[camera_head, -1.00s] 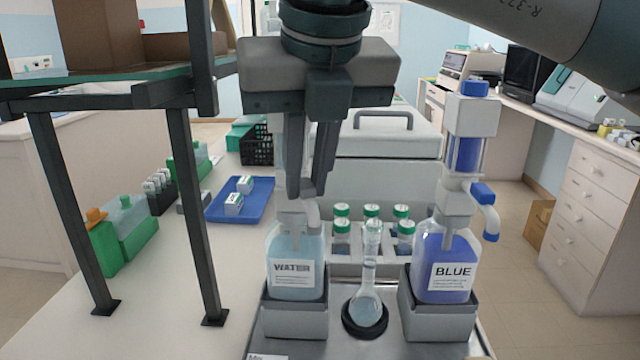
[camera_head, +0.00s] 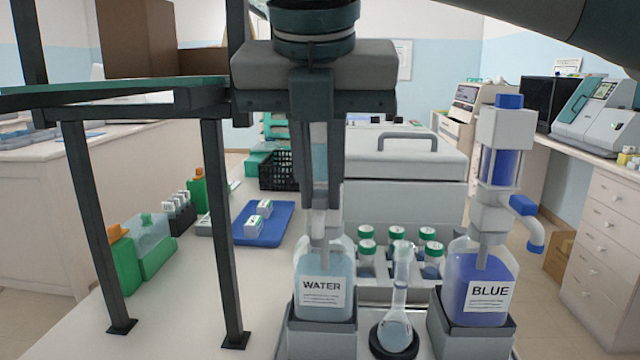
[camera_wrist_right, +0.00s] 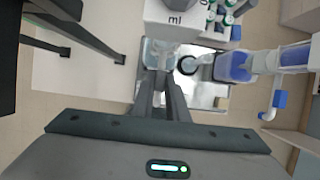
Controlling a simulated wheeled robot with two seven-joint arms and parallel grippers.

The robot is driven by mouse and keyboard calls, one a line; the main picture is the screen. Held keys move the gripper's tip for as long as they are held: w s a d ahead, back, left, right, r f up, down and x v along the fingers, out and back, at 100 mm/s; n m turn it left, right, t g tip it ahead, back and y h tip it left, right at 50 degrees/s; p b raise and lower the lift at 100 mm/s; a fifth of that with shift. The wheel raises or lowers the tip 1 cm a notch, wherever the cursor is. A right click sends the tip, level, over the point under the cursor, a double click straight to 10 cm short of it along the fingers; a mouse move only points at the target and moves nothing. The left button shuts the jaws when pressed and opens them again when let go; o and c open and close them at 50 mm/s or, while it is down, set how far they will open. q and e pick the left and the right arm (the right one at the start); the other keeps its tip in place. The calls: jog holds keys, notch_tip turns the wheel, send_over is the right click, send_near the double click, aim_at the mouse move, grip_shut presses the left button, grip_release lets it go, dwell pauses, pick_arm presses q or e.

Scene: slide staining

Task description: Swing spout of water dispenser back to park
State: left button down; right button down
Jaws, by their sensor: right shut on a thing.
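The water dispenser bottle (camera_head: 325,278), pale blue and labelled WATER, stands upright in a grey holder (camera_head: 318,343). My right gripper (camera_head: 320,203) comes down from above, with its two fingers on either side of the dispenser's upper part. A pale blue barrel (camera_head: 319,155) shows between the fingers. In the right wrist view the fingertips (camera_wrist_right: 162,78) meet at the dispenser, close to its white head (camera_wrist_right: 178,17) marked "ml". The gripper is shut on the spout, which is mostly hidden by the fingers. My left gripper is not in view.
The blue dispenser (camera_head: 478,285), its spout (camera_head: 530,222) pointing right, stands to the right. A flask (camera_head: 396,325) stands between the dispensers, with green-capped jars (camera_head: 366,258) behind. A dark-legged stand (camera_head: 222,225) is close on the left. Bare bench (camera_head: 180,300) lies around its legs.

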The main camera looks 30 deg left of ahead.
jog(key=c, duration=1.7)
grip_release()
jog(key=shift+r, duration=0.15)
